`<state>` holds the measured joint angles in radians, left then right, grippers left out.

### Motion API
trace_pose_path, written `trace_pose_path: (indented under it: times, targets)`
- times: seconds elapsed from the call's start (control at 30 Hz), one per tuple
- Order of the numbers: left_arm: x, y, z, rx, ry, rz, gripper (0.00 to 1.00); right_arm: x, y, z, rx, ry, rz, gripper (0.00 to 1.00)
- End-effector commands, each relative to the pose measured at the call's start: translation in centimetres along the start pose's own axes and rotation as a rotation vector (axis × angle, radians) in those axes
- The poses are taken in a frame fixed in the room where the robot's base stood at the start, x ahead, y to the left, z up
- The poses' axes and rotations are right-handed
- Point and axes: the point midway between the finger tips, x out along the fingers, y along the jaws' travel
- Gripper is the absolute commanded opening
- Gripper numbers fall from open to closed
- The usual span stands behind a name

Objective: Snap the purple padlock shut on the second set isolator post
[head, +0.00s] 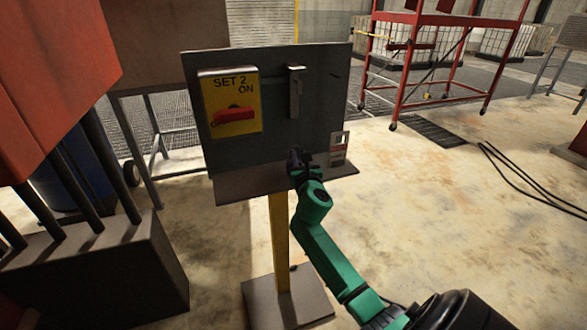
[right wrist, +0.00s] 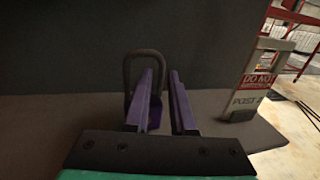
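The set 2 isolator is a yellow plate (head: 231,97) marked SET 2 and ON, with a red handle (head: 234,115) lying level, on a dark upright panel. A grey metal bracket (head: 295,92) is fixed right of it; I cannot tell whether it is the post. My right gripper (head: 299,158) is low at the panel's ledge. In the right wrist view its two purple fingers (right wrist: 162,100) stand apart. The purple padlock (right wrist: 156,114), with its dark shackle (right wrist: 145,58) upward, stands just beyond, partly hidden by the left finger. My left gripper is out of view.
A white tag with red DO NOT lettering (right wrist: 257,85) stands right of the gripper on the ledge (head: 245,188). A yellow leg (head: 281,240) carries the panel. A red wheeled frame (head: 440,20) stands behind right. Black cables (head: 520,180) lie on the right floor.

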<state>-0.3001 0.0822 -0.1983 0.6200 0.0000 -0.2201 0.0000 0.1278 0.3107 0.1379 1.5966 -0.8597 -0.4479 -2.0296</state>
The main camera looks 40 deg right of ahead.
Motion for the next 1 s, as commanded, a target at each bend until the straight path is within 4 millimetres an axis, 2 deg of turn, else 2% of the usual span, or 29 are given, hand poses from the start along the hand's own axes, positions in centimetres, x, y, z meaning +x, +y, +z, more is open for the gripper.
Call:
trace_pose_path:
  times: [0.07, 0.1, 0.17, 1.0]
  targets:
    - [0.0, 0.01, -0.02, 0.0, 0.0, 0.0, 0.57, -0.04, 0.0, -0.02, 0.0, 0.0, 0.0, 0.23]
    - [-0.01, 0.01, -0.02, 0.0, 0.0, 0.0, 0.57, -0.05, 0.0, -0.02, 0.0, 0.0, 0.0, 0.19]
    - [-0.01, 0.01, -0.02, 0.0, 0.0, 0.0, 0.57, -0.06, 0.0, -0.03, 0.0, 0.0, 0.0, 0.0]
    - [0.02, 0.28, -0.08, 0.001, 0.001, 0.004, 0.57, -0.1, 0.01, -0.06, 0.0, 0.001, 0.0, 0.0]
